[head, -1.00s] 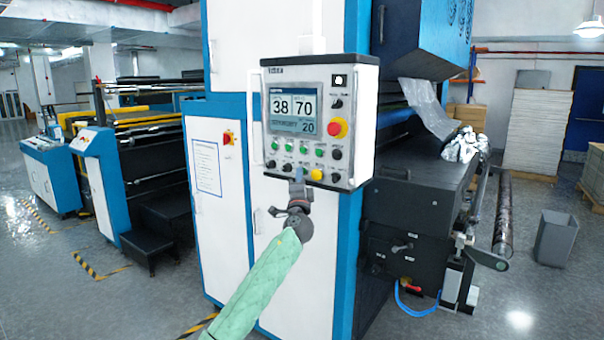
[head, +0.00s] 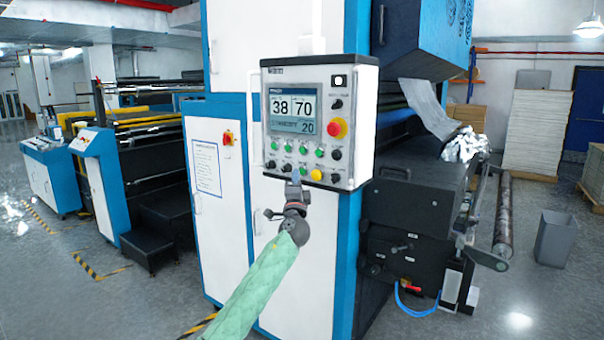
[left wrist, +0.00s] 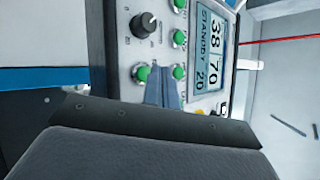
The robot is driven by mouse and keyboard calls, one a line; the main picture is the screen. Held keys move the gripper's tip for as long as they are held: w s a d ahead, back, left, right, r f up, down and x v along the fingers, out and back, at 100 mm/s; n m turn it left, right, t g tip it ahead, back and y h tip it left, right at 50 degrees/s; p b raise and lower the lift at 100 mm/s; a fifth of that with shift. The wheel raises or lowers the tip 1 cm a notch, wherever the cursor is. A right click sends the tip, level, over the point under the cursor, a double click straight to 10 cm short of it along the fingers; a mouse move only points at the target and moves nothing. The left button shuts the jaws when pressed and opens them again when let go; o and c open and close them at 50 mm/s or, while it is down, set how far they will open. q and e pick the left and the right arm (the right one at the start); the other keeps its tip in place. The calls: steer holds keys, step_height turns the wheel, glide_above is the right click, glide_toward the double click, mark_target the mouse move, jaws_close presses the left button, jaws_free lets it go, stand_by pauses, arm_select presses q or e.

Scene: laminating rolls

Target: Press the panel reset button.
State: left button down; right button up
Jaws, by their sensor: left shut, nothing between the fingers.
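The control panel (head: 268,125) is a white-framed box with a lit screen (head: 296,113) reading 38, 70 and 20. Below the screen are rows of small green buttons (head: 319,153), dark knobs and a yellow button (head: 316,175). I cannot read which button is reset. My left gripper (head: 296,176) is shut and empty, its tips at the panel's lower edge area, left of the yellow button. In the left wrist view the fingers (left wrist: 161,86) point at the panel between two green buttons (left wrist: 142,73); contact cannot be told. My right gripper is not in view.
A red emergency knob (head: 337,128) on a yellow base sits right of the screen. A red-and-yellow switch (head: 228,138) is on the cabinet door to the left. Machine rollers (head: 503,212) stand to the right. The floor in front is clear.

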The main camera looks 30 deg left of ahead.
arm_select(q)
steer(key=shift+s+a, duration=0.2)
steer(key=shift+s, duration=2.2)
